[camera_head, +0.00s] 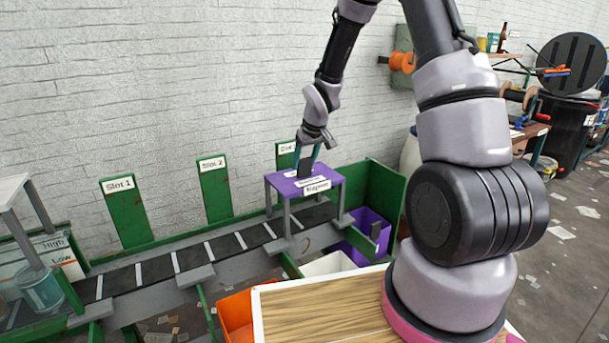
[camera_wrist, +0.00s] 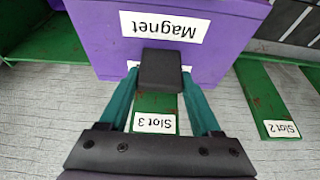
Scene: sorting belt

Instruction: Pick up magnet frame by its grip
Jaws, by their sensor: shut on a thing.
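The magnet frame (camera_head: 324,179) is a purple-topped stand with grey legs and a "Magnet" label. It stands over the belt at the belt's right end in the head view. Its purple top also shows in the wrist view (camera_wrist: 91,45), with the label upside down. My gripper (camera_head: 305,168) is above the frame's top, pointing down. In the wrist view my gripper's (camera_wrist: 160,78) two teal fingers are shut on the dark block-shaped grip (camera_wrist: 160,70) of the frame. In the head view the frame's feet appear to rest on the belt's side rails.
The belt (camera_head: 155,270) runs along the wall past green posts marked Slot 1 (camera_head: 124,208) and Slot 2 (camera_head: 215,189). An orange bin (camera_head: 236,318), a white bin (camera_head: 328,265) and a purple bin (camera_head: 369,232) stand in front. A grey stand (camera_head: 15,190) is at far left.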

